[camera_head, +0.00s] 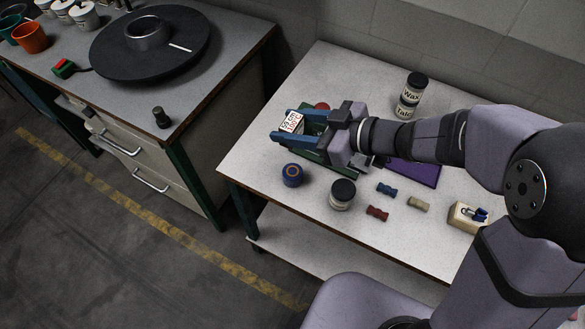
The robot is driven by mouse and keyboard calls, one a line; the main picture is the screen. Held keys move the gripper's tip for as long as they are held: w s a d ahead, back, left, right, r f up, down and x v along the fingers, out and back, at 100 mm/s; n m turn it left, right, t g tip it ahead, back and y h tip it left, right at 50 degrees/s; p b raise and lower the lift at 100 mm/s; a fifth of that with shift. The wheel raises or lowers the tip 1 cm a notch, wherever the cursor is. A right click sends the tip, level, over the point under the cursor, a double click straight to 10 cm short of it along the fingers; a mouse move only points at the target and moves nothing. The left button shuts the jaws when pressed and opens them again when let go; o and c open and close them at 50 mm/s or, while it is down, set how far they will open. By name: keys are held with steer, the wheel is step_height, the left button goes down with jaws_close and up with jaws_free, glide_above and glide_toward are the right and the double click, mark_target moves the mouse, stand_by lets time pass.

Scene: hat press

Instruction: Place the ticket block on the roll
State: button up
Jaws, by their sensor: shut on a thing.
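The ticket block (292,121) is white with black and red print reading roughly "59 cm 100°C". My gripper (282,126) is shut on it, with one blue finger on each side. The block is near the left end of the white table, at the far side of a blue roll (292,174) with an orange ring on its top. The roll stands upright on the table, apart from the block and the gripper. The gripper's body hides part of what lies under it, and I cannot tell the block's exact height.
A green tray (312,155) and a red round thing (321,106) lie under and behind my gripper. A dark-lidded jar (342,194), small coloured pieces (377,213), a purple mat (424,174), a wooden block (467,217) and Wax and Talc jars (410,97) stand around.

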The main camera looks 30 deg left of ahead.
mark_target(293, 171)
step_height(293, 171, down, 3)
steer(key=shift+w+f, duration=0.15)
steer(key=shift+f, duration=5.35)
steer(key=shift+f, duration=0.1)
steer(key=o, duration=1)
steer(key=shift+o, duration=0.2)
steer(key=shift+r, duration=0.2)
steer(key=b+v, duration=0.1)
steer(key=v, duration=1.1)
